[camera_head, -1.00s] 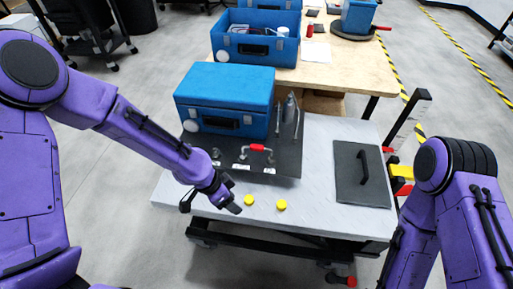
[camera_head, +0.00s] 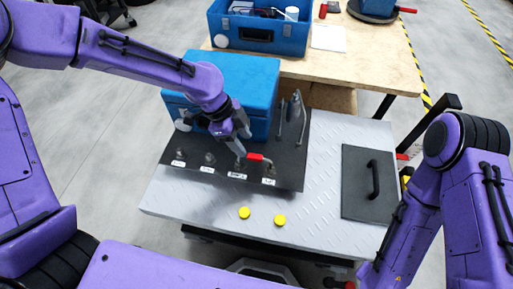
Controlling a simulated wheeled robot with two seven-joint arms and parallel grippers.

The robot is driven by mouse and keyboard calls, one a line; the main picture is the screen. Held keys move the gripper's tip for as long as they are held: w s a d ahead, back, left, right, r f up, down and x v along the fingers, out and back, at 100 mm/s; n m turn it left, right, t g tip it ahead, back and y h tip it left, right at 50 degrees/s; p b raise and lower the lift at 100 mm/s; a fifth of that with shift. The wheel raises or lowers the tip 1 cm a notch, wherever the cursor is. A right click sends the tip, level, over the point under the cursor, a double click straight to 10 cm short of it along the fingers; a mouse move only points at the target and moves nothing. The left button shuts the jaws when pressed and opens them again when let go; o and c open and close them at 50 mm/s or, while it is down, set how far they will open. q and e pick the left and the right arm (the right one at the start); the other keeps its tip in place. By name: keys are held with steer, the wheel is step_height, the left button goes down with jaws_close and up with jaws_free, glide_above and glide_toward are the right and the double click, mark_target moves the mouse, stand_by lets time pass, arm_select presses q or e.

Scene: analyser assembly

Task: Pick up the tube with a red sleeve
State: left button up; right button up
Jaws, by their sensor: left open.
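The tube with a red sleeve (camera_head: 256,157) sits on the dark panel of the cart, by the small fittings with white labels near the panel's front edge. My left gripper (camera_head: 241,146) is open and points down just at the left end of the red sleeve. The gripper partly overlaps the tube's left end in the picture, and I cannot tell whether they touch. My right arm shows at the right edge, but its gripper is not in view.
A blue case (camera_head: 262,80) stands behind my left gripper, close to it. A grey cylinder (camera_head: 296,108) stands right of the case. Two yellow buttons (camera_head: 279,220) are at the cart's front. A dark lid with a handle (camera_head: 355,190) is on the right.

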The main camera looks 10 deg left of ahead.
mark_target(255, 156)
arm_select(q)
steer(key=x, duration=0.5)
steer(key=shift+s+a+f, duration=0.1)
steer(key=x, duration=0.5)
steer(key=shift+w+d, duration=0.25)
steer(key=shift+d, duration=0.1)
jaws_close()
